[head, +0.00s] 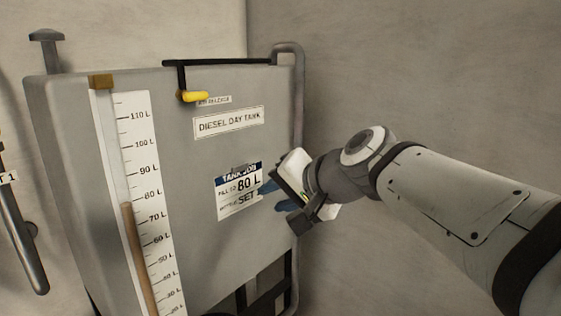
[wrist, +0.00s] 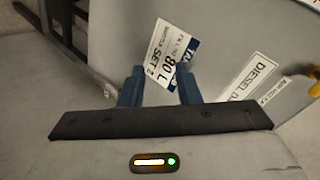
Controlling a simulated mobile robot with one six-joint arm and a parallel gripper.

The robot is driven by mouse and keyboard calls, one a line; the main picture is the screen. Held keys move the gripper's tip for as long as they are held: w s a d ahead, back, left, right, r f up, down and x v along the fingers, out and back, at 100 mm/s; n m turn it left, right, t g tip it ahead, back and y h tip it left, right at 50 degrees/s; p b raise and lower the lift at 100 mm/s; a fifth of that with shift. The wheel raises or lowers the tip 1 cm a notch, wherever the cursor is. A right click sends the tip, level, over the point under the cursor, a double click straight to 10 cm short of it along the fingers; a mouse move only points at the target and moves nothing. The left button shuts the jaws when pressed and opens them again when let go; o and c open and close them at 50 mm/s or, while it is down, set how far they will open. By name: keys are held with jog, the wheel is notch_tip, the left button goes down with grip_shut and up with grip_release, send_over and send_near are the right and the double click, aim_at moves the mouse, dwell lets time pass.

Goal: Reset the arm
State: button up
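My arm (head: 450,205) reaches in from the right in the head view. My gripper (head: 273,195) is in front of the right part of the grey diesel day tank (head: 185,160). In the wrist view its two blue fingers (wrist: 159,78) stand apart with nothing between them, so it is open and empty. Beyond the fingers is the white and blue job card (head: 235,203) on the tank face, reading 80 L; the gripper hides part of its right edge in the head view. I cannot tell whether the fingertips touch the tank.
A yellow-handled release lever (head: 194,97) sits near the tank top, above the DIESEL DAY TANK label (head: 228,123). A pipe (head: 292,80) runs down the right edge. Bare wall lies behind my arm.

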jog(key=s+d+f+n+g+h+p, duration=0.4)
jog(key=s+d+f+h+p, duration=0.4)
jog(key=s+d+p, duration=0.3)
jog(key=s+d+f+g, duration=0.1)
jog(key=s+d, duration=0.2)
jog(key=d, duration=0.1)
jog(key=shift+s+d+f+g+p, duration=0.2)
jog(key=shift+d+g+p, duration=0.1)
jog(key=shift+g, duration=0.1)
